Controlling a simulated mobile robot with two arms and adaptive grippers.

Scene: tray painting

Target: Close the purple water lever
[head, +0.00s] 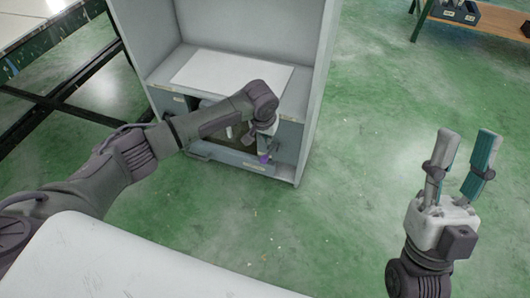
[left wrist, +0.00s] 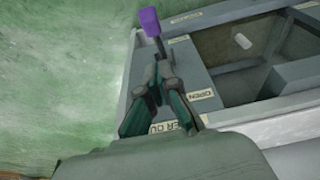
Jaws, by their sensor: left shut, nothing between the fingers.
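The purple water lever (left wrist: 149,21) shows at the top of the left wrist view, with a thin grey stem running down toward my left gripper (left wrist: 160,72). The gripper's fingers are closed together with nothing between them, just below the purple handle. I cannot tell whether the fingertips touch the stem. In the head view, a bit of the purple lever (head: 264,158) shows at the front of the grey booth (head: 160,72), right below my left gripper (head: 264,146). My right gripper (head: 462,150) is open and empty, raised over the floor at the right.
The booth's front panel carries an "OPEN" label (left wrist: 201,95) beside a recess in the left wrist view. A wooden bench (head: 500,30) stands at the far right. Green floor between is clear.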

